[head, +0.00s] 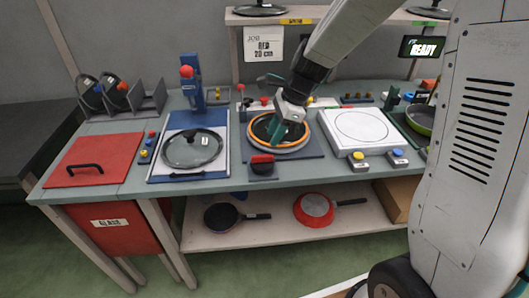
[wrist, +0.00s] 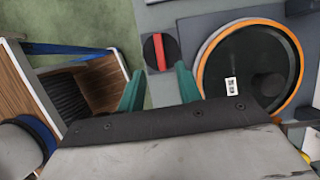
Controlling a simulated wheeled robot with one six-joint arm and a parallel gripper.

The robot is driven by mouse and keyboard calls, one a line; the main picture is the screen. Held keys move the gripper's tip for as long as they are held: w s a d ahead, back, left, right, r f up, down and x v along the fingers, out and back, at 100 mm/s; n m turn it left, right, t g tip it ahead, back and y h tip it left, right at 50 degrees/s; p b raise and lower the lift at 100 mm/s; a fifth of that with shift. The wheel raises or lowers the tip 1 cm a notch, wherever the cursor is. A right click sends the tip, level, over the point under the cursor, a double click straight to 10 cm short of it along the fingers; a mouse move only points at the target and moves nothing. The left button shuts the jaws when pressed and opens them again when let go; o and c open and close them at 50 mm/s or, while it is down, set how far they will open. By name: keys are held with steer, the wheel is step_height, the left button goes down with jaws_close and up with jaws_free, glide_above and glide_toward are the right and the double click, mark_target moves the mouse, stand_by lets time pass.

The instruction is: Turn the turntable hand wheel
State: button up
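The turntable (head: 250,139) has an orange ring and a dark disc, and it sits mid-bench in the head view. In the wrist view the turntable (wrist: 211,58) is at the right, with a dark knobbed piece and a small white label on it. A round black knob with a red bar, apparently the hand wheel (wrist: 160,52), lies beside it; in the head view the hand wheel (head: 262,160) is on a dark block at the turntable's front. My gripper (wrist: 159,68) is open, its green fingers apart and empty, pointing toward the wheel. In the head view my gripper (head: 277,130) hangs over the turntable.
A glass lid (head: 191,149) on a blue-edged board lies left of the turntable. A white plate unit (head: 359,131) with yellow and blue buttons stands right. A blue post (head: 193,92) with a red knob rises behind. Pans (head: 315,209) sit on the lower shelf.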

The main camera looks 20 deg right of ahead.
mark_target(263, 155)
steer(key=shift+a+f+m, duration=0.2)
steer(key=shift+f+m, duration=0.1)
steer(key=shift+f, duration=0.2)
steer(key=x, duration=0.6)
steer(key=shift+a+f, duration=0.1)
steer(key=shift+f, duration=0.25)
jaws_close()
